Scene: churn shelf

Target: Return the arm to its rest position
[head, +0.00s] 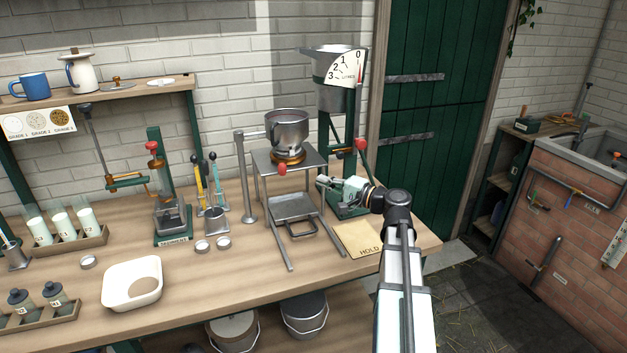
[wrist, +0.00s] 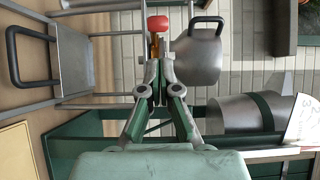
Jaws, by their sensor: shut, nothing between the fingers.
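My arm reaches in from the lower right in the head view. My gripper (head: 321,182) is over the bench, just right of the metal stand (head: 318,158) and in front of the litre-marked hopper (head: 329,82). In the wrist view my gripper (wrist: 160,57) has its fingers together with nothing between them. A red knob (wrist: 157,23) shows just past the fingertips, close to them; I cannot tell whether they touch. The same red knob (head: 282,169) sits at the stand's front edge in the head view. A steel pot (wrist: 197,55) lies beside the fingers in the wrist view.
The pot (head: 288,130) stands on the stand, with a handled tray (head: 294,208) below. The hopper's red-knobbed lever (head: 361,145) is close behind my gripper. A HOLD board (head: 361,238) lies at the bench's right. A white basin (head: 132,285) is front left. Floor right of the bench is clear.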

